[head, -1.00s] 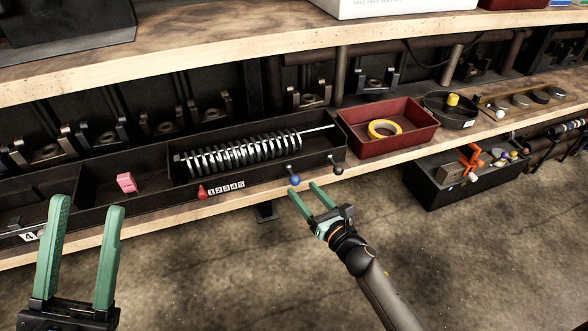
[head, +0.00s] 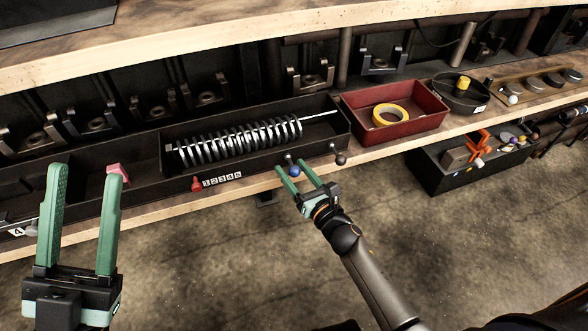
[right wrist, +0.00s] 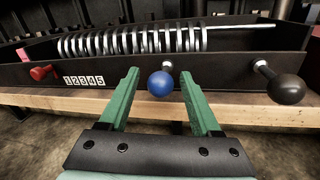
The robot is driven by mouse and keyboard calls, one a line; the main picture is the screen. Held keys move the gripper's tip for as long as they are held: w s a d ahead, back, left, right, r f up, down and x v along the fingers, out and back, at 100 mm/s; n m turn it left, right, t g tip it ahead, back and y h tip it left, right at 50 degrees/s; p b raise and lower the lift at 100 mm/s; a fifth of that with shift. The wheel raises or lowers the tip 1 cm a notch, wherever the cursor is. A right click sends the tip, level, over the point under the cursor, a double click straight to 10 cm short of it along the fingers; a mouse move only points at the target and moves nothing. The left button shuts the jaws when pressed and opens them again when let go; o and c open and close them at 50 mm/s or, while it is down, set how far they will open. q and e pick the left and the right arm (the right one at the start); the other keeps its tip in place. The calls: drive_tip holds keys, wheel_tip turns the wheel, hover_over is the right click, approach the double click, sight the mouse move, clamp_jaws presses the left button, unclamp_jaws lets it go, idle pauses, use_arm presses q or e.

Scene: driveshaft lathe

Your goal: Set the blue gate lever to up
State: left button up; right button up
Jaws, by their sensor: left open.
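The blue gate lever (head: 294,171) is a blue ball knob on a short metal stem at the front wall of the black tray (head: 262,167). In the right wrist view the blue knob (right wrist: 160,84) hangs below its stem, between the fingertips. My right gripper (head: 297,174) is open around the knob; its green fingers (right wrist: 158,88) stand to either side, with a gap each side. My left gripper (head: 88,170) is open and empty at the left, in front of a pink block (head: 118,172).
A black ball lever (head: 340,158) sits right of the blue one. A red lever (head: 196,183) and number label (head: 221,179) are at left. A metal coil (head: 240,141) lies in the tray. A red bin (head: 420,120) holds yellow tape (head: 389,115).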

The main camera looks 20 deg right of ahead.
clamp_jaws()
idle(0.3)
idle(0.9)
